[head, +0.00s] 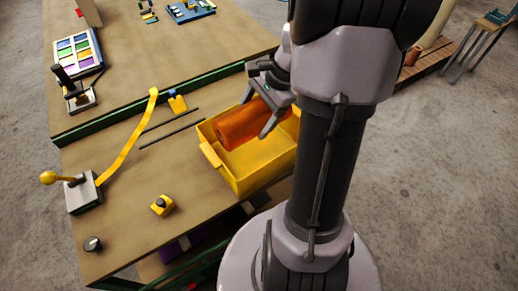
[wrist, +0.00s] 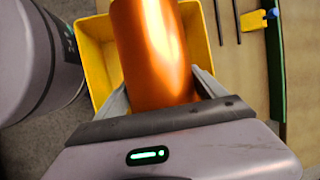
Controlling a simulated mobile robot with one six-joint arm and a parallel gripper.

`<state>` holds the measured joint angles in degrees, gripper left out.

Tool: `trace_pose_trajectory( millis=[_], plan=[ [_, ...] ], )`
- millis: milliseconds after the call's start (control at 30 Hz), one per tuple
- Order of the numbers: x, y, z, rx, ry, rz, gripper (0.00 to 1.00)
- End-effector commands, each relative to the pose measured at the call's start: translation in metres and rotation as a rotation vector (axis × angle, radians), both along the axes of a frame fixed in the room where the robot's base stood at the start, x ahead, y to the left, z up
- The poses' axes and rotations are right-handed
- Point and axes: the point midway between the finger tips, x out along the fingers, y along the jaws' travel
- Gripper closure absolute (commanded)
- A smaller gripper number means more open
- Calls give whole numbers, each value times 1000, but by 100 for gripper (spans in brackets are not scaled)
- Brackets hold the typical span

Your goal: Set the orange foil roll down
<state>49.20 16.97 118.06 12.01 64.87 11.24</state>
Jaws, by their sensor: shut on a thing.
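The orange foil roll (head: 240,123) is a shiny cylinder lying on its side in my gripper (head: 268,110). In the wrist view the roll (wrist: 153,50) fills the middle, with a finger of my gripper (wrist: 158,92) on each side of it. The gripper is shut on the roll. The roll is over the yellow bin (head: 243,180), within its rim as seen from the head. The bin also shows in the wrist view (wrist: 97,62), below the roll. I cannot tell whether the roll touches the bin's floor. My arm hides the bin's right end.
The bin stands on a brown workbench (head: 120,215). Left of it are two dark rods (head: 170,133), a yellow strip (head: 130,140), a yellow-knobbed lever (head: 80,190) and a small yellow block (head: 162,205). A green rail (head: 110,118) runs behind. A colour-swatch tray (head: 76,50) lies further back.

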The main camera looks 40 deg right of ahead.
Motion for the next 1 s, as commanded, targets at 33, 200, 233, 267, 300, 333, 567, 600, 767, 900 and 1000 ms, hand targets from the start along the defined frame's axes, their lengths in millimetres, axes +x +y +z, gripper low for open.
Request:
trace_pose_trajectory(
  millis=[33, 200, 233, 267, 300, 333, 567, 600, 767, 900, 1000],
  plan=[
    [-7, 1, -8, 1, -3, -2, 93],
    [-14, 2, -33, 3, -3, 2, 93],
    [-14, 2, -40, 3, -2, 2, 93],
    [-14, 2, -47, 4, -2, 3, 93],
    [-14, 2, -56, 3, -1, 3, 93],
    [-14, 2, -61, 5, -2, 2, 93],
    [-13, 2, -103, 3, -2, 2, 93],
    [-13, 2, -108, 3, -2, 2, 93],
    [-13, 1, -106, 1, -4, 2, 93],
    [-13, 2, -108, 1, -3, 2, 93],
    [-13, 2, -109, 1, -3, 2, 14]
  ],
)
